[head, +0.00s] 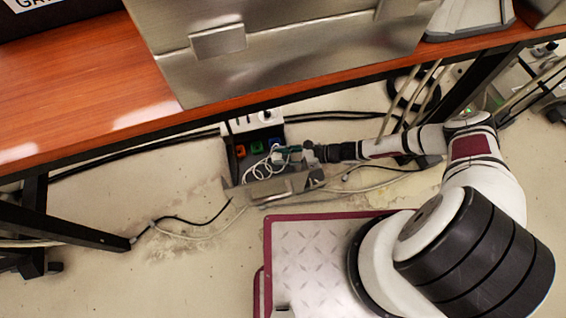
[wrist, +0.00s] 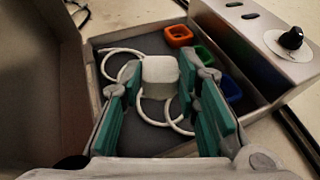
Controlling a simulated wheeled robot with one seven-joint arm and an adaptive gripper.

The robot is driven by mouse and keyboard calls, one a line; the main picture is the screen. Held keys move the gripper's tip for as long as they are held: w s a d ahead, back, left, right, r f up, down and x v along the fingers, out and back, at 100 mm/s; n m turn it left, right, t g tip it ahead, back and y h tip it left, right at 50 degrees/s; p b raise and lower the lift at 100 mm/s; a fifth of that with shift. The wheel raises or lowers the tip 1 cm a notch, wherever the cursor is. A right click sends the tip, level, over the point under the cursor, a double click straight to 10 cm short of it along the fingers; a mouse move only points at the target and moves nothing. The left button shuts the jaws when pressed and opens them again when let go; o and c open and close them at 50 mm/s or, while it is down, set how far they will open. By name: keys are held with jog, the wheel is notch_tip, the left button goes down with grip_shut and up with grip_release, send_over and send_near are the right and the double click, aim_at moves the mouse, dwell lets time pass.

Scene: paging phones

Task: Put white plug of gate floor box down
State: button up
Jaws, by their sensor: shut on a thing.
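The white plug (wrist: 160,72) is between the teal-padded fingers of my gripper (wrist: 160,82) in the wrist view, and the gripper is shut on it. Its white cord (wrist: 116,54) loops below and around it. The plug is over the dark inside of the open floor box (wrist: 262,109); I cannot tell whether it touches the bottom. In the head view my gripper (head: 292,152) reaches into the floor box (head: 231,167) from the right, and the plug is small and hard to make out there. The plug's prong side is hidden.
Orange (wrist: 178,36), green (wrist: 204,54) and blue (wrist: 232,90) sockets line the box beside a metal panel with a black knob (wrist: 291,38). Black cables (head: 140,155) and a checker-plate platform (head: 310,255) lie nearby.

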notch_tip(320, 180, down, 4)
jog(key=shift+f+b, duration=0.25)
jog(key=shift+b, duration=0.85)
jog(key=o, duration=1.2)
jog(key=shift+r, duration=0.1)
jog(key=shift+c, duration=0.2)
jog(key=p+v, duration=0.4)
jog(key=v, duration=0.8)
jog(key=shift+d, duration=0.1)
